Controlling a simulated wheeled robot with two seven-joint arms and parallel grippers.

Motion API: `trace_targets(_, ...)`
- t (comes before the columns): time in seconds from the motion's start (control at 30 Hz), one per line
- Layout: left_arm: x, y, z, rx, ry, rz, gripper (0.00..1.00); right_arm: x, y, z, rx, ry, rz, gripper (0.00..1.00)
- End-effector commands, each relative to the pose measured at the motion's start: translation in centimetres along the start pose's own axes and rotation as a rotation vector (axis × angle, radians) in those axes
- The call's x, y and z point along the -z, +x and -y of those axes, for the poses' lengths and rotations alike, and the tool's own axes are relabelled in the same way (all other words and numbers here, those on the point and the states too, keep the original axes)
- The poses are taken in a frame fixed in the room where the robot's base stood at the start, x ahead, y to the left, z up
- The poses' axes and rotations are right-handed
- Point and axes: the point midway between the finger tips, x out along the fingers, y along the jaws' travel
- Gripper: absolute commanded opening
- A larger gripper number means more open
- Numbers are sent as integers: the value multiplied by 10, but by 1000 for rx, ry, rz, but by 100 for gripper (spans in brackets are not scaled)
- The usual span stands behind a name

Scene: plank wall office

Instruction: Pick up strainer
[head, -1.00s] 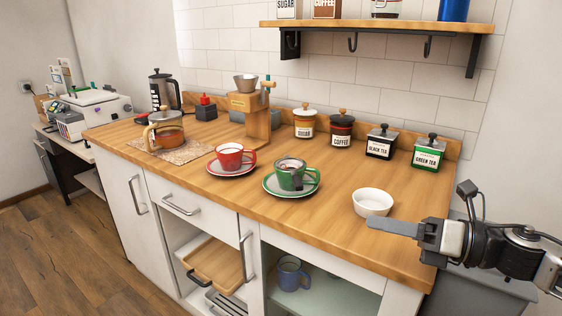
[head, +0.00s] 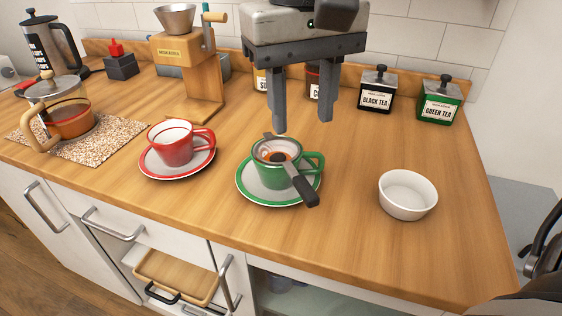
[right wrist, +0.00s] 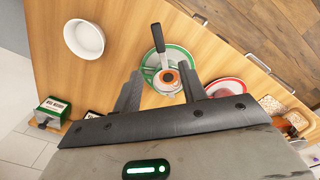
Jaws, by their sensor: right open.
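The strainer (head: 305,190) rests across the top of the green cup (head: 267,178), its dark handle sticking out over the cup's rim toward the front. The green cup stands on a green-rimmed saucer (head: 248,192). My right gripper (head: 303,124) is open and empty, pointing down above and slightly behind the cup, with clear space between its fingers and the strainer. In the right wrist view the strainer (right wrist: 162,40) shows between and beyond the two fingers, with its handle pointing away. My left gripper is out of view.
A red cup (head: 170,145) on a saucer stands to the left and a white bowl (head: 408,194) to the right. A wooden grinder (head: 184,75), the black tea tin (head: 376,92) and the green tea tin (head: 437,103) stand behind. The counter (head: 345,225) between cup and bowl is clear.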

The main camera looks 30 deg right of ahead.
Motion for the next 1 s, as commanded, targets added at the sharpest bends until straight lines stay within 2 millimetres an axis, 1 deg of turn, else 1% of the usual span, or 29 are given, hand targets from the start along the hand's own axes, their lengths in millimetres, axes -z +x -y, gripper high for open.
trace_targets(0.03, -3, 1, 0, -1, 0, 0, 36, -1, 15, 0, -1, 0, 7, 42)
trace_targets(0.1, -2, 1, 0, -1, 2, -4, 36, -1, 30, 0, 1, 1, 6, 42)
trace_targets(0.23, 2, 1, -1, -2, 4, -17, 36, -1, 52, 0, 1, 3, 5, 42)
trace_targets(0.3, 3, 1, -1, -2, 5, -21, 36, 0, 60, 0, 3, 3, 4, 42)
trace_targets(0.47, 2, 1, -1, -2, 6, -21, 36, 0, 68, 0, 3, 4, 4, 42)
trace_targets(0.57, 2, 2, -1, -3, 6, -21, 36, 0, 80, 0, 3, 4, 6, 42)
trace_targets(0.7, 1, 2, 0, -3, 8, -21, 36, 1, 102, 0, 3, 4, 7, 42)
trace_targets(0.8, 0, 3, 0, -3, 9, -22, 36, 1, 113, 0, 4, 5, 4, 42)
trace_targets(0.9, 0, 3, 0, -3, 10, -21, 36, 1, 118, 0, 6, 6, 2, 42)
trace_targets(1.0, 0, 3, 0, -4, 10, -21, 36, 2, 118, 0, 6, 7, 1, 42)
